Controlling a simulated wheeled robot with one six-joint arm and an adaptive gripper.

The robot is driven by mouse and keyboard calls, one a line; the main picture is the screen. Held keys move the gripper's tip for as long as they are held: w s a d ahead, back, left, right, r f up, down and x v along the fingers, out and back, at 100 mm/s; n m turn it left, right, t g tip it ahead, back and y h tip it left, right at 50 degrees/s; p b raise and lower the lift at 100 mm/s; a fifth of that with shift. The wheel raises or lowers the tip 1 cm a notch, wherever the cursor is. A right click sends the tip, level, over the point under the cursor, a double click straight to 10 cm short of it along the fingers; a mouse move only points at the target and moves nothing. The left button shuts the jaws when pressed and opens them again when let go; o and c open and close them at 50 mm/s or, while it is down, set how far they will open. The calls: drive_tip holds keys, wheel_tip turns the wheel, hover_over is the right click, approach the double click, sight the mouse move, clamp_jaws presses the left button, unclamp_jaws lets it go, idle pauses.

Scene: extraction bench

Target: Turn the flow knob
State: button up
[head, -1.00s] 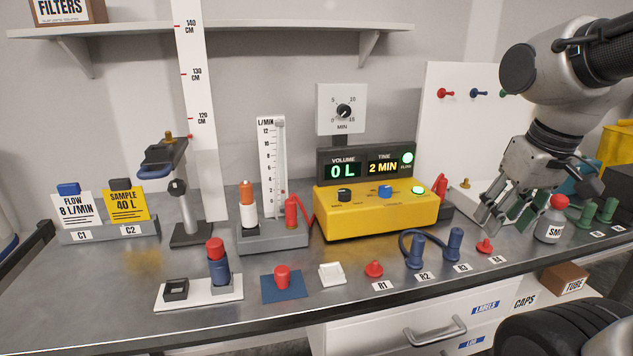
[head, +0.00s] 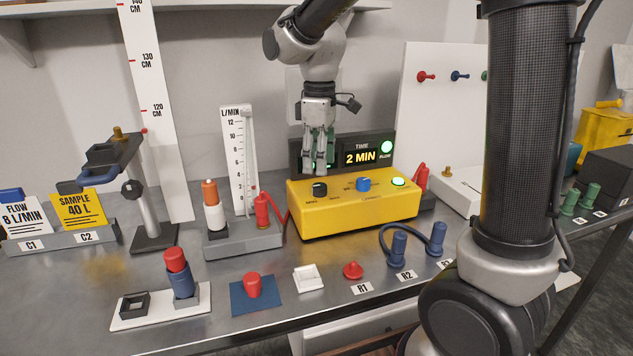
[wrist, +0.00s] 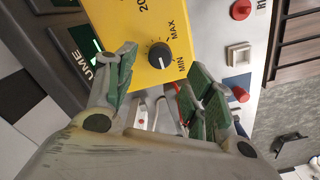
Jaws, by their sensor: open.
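The flow knob (head: 320,188) is a black round knob at the left of the yellow box (head: 345,215). In the wrist view the knob (wrist: 160,55) has a white pointer line and MIN and MAX marks beside it. My gripper (head: 318,170) points down just above the knob, its fingers spread and empty. In the wrist view the fingertips of my gripper (wrist: 160,72) lie on either side of the knob, and I cannot tell whether they touch it. The flow meter tube (head: 240,160), marked L/MIN, stands left of the box.
A blue knob (head: 363,184) and a lit green button (head: 398,181) share the box top. The display (head: 370,155) behind reads 2 MIN; its left half is behind my gripper. A red-fitted hose (head: 263,210) is at the left. The front bench holds several small parts.

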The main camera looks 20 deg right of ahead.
sight(320, 185)
wheel_tip(320, 185, down, 6)
drive_tip(key=shift+d+f, duration=0.1)
drive_tip(key=c, duration=1)
